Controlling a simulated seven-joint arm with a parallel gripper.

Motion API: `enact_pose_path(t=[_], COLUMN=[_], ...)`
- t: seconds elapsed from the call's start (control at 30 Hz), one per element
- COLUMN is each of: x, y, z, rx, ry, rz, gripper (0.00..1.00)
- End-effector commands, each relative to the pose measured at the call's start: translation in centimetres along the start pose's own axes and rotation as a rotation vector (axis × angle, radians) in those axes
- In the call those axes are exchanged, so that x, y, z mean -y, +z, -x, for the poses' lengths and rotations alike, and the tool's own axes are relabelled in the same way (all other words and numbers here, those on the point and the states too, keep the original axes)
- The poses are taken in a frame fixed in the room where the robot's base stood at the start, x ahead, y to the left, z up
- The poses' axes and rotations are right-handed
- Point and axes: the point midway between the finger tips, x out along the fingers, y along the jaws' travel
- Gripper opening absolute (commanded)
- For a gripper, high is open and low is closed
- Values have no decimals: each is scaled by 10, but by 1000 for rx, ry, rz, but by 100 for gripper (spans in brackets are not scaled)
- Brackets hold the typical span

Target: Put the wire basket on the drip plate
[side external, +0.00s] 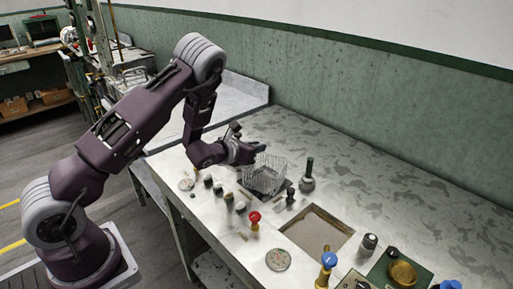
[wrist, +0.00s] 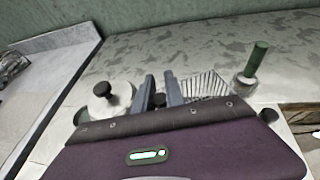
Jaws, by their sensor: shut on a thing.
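The wire basket (side external: 268,177) is a pale, open-topped mesh box in the middle of the bench. It also shows in the wrist view (wrist: 207,84), just right of the fingers. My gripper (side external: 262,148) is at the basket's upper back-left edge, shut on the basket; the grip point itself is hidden. In the wrist view my two dark fingers (wrist: 160,92) stand close beside the mesh. A round speckled plate (side external: 278,260) lies flat near the bench's front edge, and a similar one (side external: 186,184) lies at the left. I cannot tell which is the drip plate.
A square sunken basin (side external: 318,232) lies right of the basket. A green-handled tool (side external: 307,175) stands close to the basket's right. Several small knobs and a red-topped piece (side external: 254,220) line the front. A green tray with a brass bowl (side external: 402,273) is at right. The back bench is clear.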

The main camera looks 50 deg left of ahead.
Motion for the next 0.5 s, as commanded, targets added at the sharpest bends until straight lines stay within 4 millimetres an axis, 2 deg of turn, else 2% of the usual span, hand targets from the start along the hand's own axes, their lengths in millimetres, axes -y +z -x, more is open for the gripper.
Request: enact_pose_path(t=[0.2,0.23,0.33,0.5], x=[0,0,0,0], y=[-2,-2,-2,-2], z=[-1,-1,-1,-1], rx=[-1,-1,-1,-1], ry=[0,0,0,0], rz=[0,0,0,0], gripper=[0,16,36,36])
